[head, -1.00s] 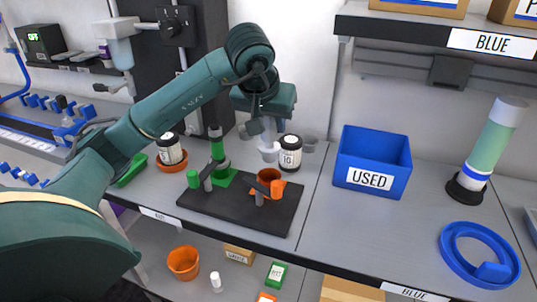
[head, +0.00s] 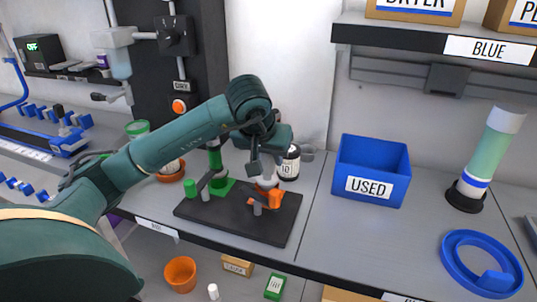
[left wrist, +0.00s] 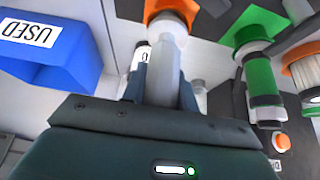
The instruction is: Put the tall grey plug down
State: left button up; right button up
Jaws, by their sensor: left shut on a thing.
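The tall grey plug (left wrist: 163,78) is between the fingers of my left gripper (left wrist: 160,92), which is shut on it. Its pale collar lines up with the orange holder (left wrist: 172,8) in the left wrist view. In the head view my left gripper (head: 266,160) is low over the black base plate (head: 235,222), right above the orange holder (head: 266,200). The plug's pale lower part shows just over the holder's rim; I cannot tell how far it sits inside. My right gripper is not in view.
A green holder (head: 222,186) stands on the same plate, left of the orange one. A dark-capped bottle (head: 289,163) stands close behind my gripper. The blue USED bin (head: 372,165) is to the right, with bare bench between.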

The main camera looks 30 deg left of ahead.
pick_arm(q)
jog(key=shift+f, duration=0.3)
jog(key=o, duration=1)
jog(key=shift+o, duration=0.2)
jog(key=shift+r, duration=0.1)
jog(key=shift+r, duration=0.3)
jog(key=p+v, duration=0.1)
jog(key=v, duration=1.1)
jog(key=shift+r, duration=0.3)
